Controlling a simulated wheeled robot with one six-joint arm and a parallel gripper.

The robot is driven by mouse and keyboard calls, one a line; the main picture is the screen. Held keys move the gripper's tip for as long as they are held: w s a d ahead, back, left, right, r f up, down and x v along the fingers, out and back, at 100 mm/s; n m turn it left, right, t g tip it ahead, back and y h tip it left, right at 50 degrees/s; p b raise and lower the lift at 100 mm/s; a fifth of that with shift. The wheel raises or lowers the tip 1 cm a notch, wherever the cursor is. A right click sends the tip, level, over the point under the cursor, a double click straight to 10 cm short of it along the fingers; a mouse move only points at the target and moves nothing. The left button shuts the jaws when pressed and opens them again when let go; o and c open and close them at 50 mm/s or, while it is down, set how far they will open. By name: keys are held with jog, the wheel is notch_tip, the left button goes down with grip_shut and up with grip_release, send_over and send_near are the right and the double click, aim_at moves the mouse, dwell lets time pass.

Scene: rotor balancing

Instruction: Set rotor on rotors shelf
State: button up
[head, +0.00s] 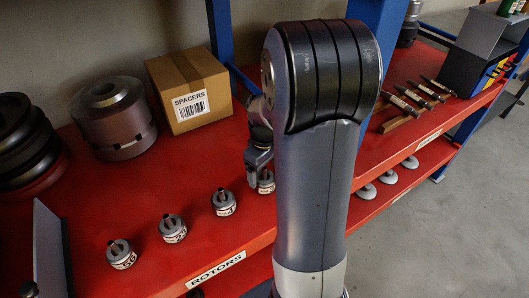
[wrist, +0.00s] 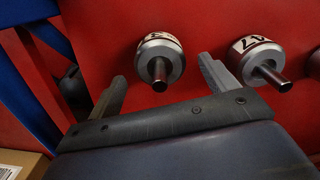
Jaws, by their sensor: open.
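Small metal rotors with dark shafts and white number bands stand in a row on the red shelf (head: 100,190), behind its ROTORS label (head: 216,270). In the head view they are a front left rotor (head: 121,256), a second rotor (head: 172,229), a third rotor (head: 223,204) and a fourth rotor (head: 267,183), partly hidden by my gripper (head: 254,178). My gripper is open and empty. In the wrist view a rotor (wrist: 160,62) stands between and just beyond my fingertips (wrist: 162,70), apparently untouched. Another rotor (wrist: 257,60) is outside the right finger.
A SPACERS box (head: 189,90), a large metal cylinder (head: 113,118) and stacked dark discs (head: 25,145) stand behind the row. A grey plate (head: 48,250) stands at left. Blue uprights (head: 219,30) rise from the shelf. Tools (head: 410,100) lie right of my arm.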

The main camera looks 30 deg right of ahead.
notch_tip(320, 180, up, 10)
jog(key=shift+f, duration=0.15)
jog(key=shift+c, duration=0.4)
